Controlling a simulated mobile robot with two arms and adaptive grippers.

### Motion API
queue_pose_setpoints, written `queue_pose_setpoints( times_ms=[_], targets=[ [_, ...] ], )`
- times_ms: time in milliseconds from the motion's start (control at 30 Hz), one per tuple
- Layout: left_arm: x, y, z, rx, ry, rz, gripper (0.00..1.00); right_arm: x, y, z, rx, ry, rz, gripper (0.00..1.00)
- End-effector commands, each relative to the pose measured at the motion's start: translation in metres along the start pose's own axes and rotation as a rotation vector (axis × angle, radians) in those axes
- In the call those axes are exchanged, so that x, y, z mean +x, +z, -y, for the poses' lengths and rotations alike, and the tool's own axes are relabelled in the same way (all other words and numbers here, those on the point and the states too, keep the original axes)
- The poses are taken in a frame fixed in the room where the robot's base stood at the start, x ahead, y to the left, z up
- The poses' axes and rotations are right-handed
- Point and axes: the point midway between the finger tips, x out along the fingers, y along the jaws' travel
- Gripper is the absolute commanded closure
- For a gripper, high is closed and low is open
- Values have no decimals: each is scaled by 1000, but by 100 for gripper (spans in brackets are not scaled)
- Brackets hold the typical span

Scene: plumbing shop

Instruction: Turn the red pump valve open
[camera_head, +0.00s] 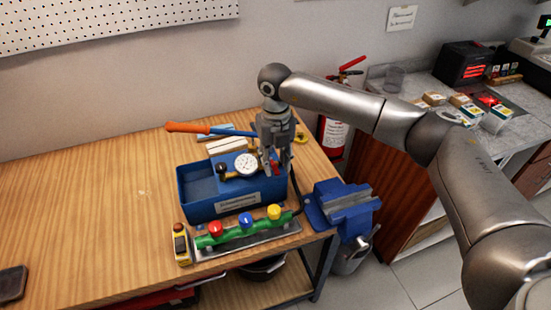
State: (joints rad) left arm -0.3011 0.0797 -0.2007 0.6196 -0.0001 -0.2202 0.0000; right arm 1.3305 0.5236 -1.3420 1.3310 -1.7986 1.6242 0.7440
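The blue test pump (232,190) stands on the wooden bench, with a round white gauge (246,163) and a long orange-ended handle (190,128) pointing left. A small bit of red, likely the red pump valve (275,165), shows at the pump's right end, mostly hidden by my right gripper. My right gripper (277,171) points down over that end, with its fingers around or beside the red part. I cannot tell whether the fingers touch it or how far they are apart. My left gripper is out of view.
In front of the pump lies a green manifold (237,234) with red, blue and yellow knobs. A yellow handheld device (181,244) stands at its left. A blue vise (343,208) is at the bench's right corner. A fire extinguisher (332,135) stands behind. The bench's left is mostly clear.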

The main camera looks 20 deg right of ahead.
Motion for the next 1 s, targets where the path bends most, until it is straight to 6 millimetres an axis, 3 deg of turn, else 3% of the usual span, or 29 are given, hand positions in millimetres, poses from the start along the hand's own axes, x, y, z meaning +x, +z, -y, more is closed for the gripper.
queue_pose_setpoints(
  times_ms=[167, 433, 700, 1000],
  targets=[
    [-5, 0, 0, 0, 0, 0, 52, 11, 0, 0, 0, 1, 0, 66],
    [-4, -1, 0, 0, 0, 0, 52, 13, 0, 0, -1, 1, 1, 66],
    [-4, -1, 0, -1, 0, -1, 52, 13, 0, 0, -1, 1, 1, 100],
    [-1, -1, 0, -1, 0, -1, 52, 13, 0, 0, -15, 1, 1, 100]
  ],
)
